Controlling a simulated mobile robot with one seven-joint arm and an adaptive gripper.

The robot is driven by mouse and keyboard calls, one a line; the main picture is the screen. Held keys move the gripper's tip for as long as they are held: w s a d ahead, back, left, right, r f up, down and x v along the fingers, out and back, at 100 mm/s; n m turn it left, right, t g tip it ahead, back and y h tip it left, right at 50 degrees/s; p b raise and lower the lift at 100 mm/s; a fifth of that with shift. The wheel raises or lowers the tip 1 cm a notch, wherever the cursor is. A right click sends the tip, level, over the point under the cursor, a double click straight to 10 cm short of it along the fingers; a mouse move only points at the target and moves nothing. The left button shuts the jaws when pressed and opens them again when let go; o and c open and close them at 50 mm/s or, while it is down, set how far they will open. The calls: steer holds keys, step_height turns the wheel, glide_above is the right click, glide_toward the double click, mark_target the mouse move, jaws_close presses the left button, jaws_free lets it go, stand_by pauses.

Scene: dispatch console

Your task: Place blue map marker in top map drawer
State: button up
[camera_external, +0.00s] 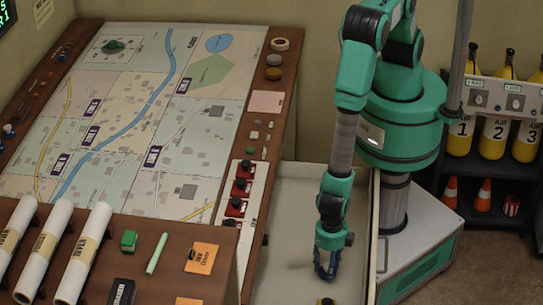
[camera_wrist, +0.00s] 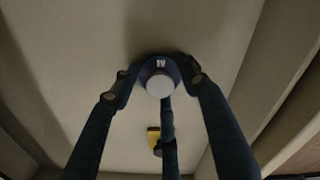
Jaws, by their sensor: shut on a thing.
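The blue map marker (camera_wrist: 159,80) shows in the wrist view as a small dark-blue piece with a pale round top. My gripper (camera_wrist: 160,76) is shut on it, with fingers around its sides. In the external view my gripper (camera_external: 325,268) points down inside the open, pale map drawer (camera_external: 283,240), low over its floor. The marker is mostly hidden by my fingers there. I cannot tell whether the marker touches the drawer floor.
A small yellow and dark thing (camera_wrist: 153,137) lies in the drawer near my gripper. The drawer's right wall (camera_external: 373,240) stands close to my arm. The map table (camera_external: 110,120) is on the left. Most of the drawer floor is bare.

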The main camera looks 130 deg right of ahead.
steer(key=shift+f, duration=0.15)
steer(key=o, duration=1.2)
step_height(320, 180, up, 12)
steer(key=shift+r+p, duration=0.15)
steer(key=shift+p, duration=0.9)
